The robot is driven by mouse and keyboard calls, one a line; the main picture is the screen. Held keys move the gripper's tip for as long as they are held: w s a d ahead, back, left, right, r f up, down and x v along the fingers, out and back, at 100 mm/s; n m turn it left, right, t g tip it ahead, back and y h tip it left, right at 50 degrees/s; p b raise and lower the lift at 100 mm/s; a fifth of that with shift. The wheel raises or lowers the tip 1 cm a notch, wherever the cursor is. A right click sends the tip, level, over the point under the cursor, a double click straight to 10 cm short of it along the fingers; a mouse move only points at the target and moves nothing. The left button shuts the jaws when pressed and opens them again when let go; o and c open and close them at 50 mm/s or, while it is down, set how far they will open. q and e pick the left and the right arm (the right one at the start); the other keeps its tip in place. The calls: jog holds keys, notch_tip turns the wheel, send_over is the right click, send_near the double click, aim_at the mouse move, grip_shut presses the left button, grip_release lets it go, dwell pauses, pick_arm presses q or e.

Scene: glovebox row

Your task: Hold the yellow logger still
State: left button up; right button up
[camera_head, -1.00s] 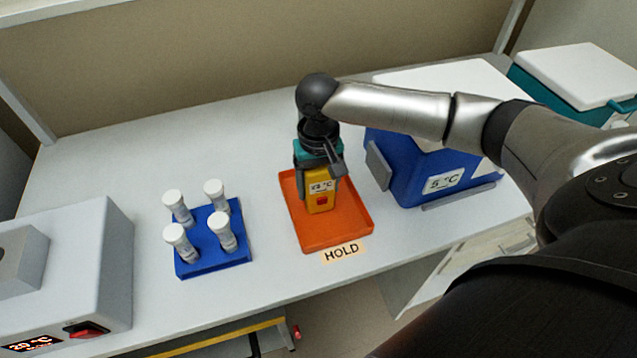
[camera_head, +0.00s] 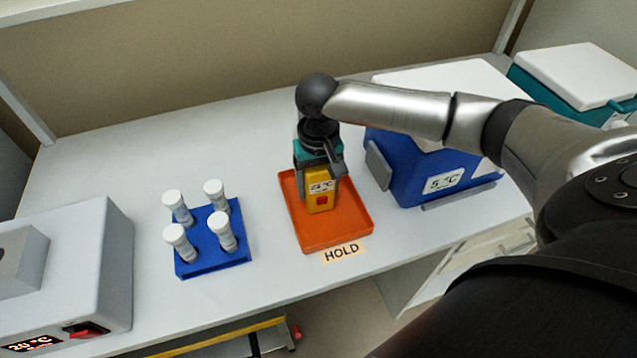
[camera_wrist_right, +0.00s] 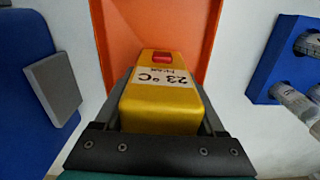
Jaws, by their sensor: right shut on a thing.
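The yellow logger (camera_head: 320,199) has a white label and a red square on its face. It is upright, at or just above the orange tray (camera_head: 345,234); whether its base touches the tray I cannot tell. My right gripper (camera_head: 319,180) comes down from above and is shut on the logger, with a finger on each side. In the right wrist view the logger (camera_wrist_right: 161,112) sits between the fingers, its label reading 23 °C, with the tray (camera_wrist_right: 150,22) beyond. My left gripper is not in view.
A blue rack (camera_head: 213,260) with several white-capped vials stands left of the tray. A blue box (camera_head: 410,180) marked 5 °C stands close on the right. A grey device (camera_head: 95,265) is at far left. Bare table lies between rack and tray.

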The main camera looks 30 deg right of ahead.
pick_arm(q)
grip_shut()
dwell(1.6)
